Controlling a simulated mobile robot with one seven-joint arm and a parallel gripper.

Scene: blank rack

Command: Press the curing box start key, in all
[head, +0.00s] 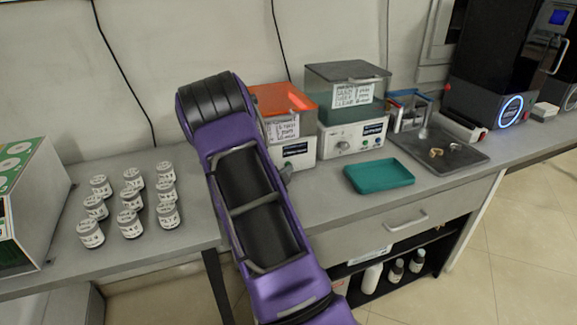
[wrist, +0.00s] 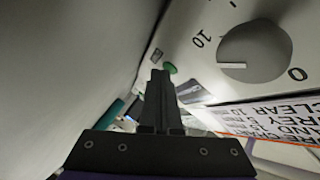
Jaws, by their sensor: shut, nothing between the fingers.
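The likely curing box, the machine with the orange lid (head: 281,98), stands on the bench, its left side hidden behind my purple arm. In the wrist view, its pale front panel (wrist: 200,45) fills the upper right, with a round dial (wrist: 262,50) marked 0 and 10. A green round key (wrist: 170,68) sits on that panel, with a small dark switch (wrist: 156,55) beside it. My gripper (wrist: 158,74) is shut and empty, its tips right by the green key and overlapping its lower edge in the picture. I cannot tell whether they touch it.
A grey-lidded machine (head: 350,140) with its own dial stands just right. Farther right are a teal tray (head: 379,176), a dark tray (head: 460,160) with small parts, and a black printer (head: 500,60). Several labelled jars (head: 130,223) stand left of my arm.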

